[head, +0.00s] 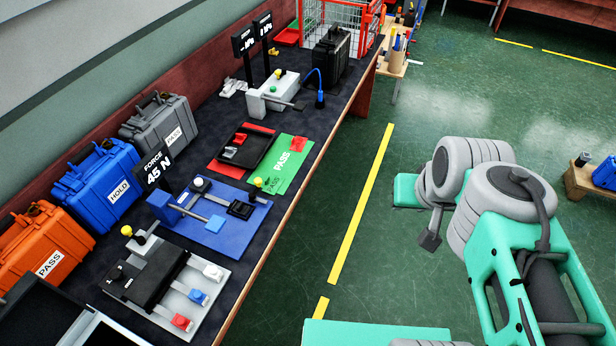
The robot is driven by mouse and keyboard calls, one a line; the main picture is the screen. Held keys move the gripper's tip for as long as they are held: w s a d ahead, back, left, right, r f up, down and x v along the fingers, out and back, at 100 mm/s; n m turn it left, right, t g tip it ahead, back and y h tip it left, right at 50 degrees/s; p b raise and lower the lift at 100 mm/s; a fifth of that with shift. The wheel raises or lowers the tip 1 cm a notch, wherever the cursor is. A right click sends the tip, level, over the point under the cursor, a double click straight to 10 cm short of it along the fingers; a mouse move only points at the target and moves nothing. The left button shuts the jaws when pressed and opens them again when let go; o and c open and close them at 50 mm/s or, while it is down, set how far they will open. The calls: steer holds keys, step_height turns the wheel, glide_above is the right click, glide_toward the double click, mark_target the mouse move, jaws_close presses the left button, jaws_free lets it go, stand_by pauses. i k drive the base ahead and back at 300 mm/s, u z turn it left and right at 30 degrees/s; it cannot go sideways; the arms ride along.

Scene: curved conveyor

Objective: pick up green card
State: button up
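A green card (289,172) marked PASS lies flat on the dark bench top, near the bench's front edge. A black tray (248,151) lies against its left side, and a small red piece (298,144) sits on its far right part. A small yellow-topped piece stands at its near left corner. My arm shows at the right over the floor, well apart from the bench.
A blue fixture (215,228) with a FORCE 45 N sign stands nearer than the card. Farther back are a grey fixture (275,99) and a black case (331,55). Orange, blue (104,181) and grey cases line the wall. The floor (340,170) beside the bench is open.

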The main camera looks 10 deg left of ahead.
mark_target(272, 184)
steer(key=z, duration=0.1)
steer(key=i, duration=3.65)
steer(key=u, duration=5.75)
